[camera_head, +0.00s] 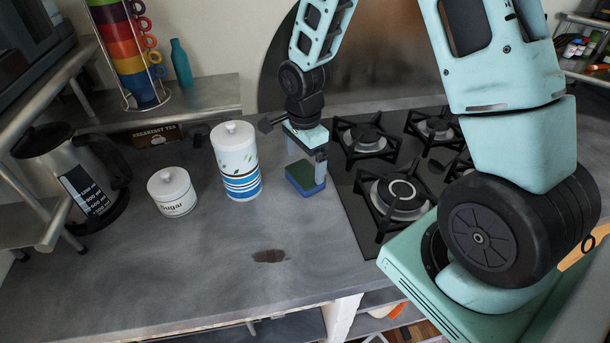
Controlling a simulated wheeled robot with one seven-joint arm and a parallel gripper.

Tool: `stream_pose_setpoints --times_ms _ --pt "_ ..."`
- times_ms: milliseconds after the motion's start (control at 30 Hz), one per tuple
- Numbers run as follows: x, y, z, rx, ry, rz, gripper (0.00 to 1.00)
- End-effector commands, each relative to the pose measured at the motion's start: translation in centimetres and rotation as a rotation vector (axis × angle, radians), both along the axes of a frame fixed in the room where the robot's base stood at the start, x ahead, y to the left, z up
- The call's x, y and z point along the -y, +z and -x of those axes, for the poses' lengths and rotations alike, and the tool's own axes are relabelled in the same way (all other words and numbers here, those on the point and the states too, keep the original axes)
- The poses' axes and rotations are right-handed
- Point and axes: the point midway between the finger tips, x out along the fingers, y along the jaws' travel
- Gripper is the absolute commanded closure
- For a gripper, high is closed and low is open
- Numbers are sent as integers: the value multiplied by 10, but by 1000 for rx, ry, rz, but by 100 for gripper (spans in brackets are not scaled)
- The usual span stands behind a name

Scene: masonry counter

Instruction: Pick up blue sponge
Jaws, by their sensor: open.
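The blue sponge (306,185) with a dark green top lies on the grey counter (200,268), just left of the stove. My gripper (307,160) points down right above the sponge. Its fingers are open, one to the left and one to the right. The right finger reaches down close to the sponge's right end. I cannot tell whether it touches the sponge. Part of the sponge's far side is hidden by the finger.
A tall white canister (235,160) with blue bands stands left of the sponge. A sugar jar (172,192) and a metal coffee press (75,180) stand farther left. The stove (395,180) with black grates is on the right. The front counter is clear apart from a brown stain.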

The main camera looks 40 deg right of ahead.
Motion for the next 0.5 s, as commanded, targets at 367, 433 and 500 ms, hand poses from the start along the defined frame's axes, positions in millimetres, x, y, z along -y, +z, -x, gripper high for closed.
stream_pose_setpoints --times_ms 367,433,500 --pt "0 -37 2 -1 1 -1 0" --pt "0 -38 2 0 1 -1 0" --pt "0 -38 2 0 1 -1 0"
